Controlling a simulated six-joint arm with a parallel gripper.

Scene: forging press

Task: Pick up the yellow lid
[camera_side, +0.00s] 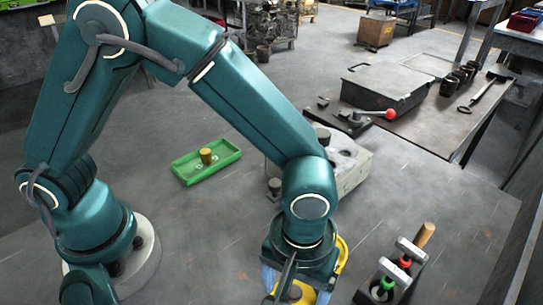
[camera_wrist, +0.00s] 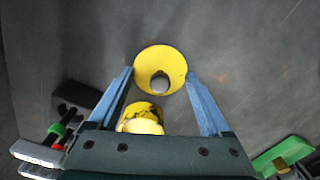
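The yellow lid (camera_wrist: 146,67) is a round yellow piece with a grey knob in a dark centre. In the wrist view it lies between the tips of my gripper's two blue fingers (camera_wrist: 160,76). The fingers are spread wide, one on each side, close to its rim; I cannot tell whether they touch it. In the side view my gripper (camera_side: 297,285) points down at the bottom edge, and the lid is mostly hidden by it. A second yellow, dark-marked piece (camera_wrist: 142,121) shows nearer my palm, partly hidden.
A dark rack with tools (camera_side: 386,285) stands just right of my gripper. A green tray (camera_side: 190,175) with a brass-coloured cylinder (camera_side: 206,156) lies at the left. A grey block (camera_side: 345,170) is behind my wrist. A workbench (camera_side: 440,125) stands at the back right.

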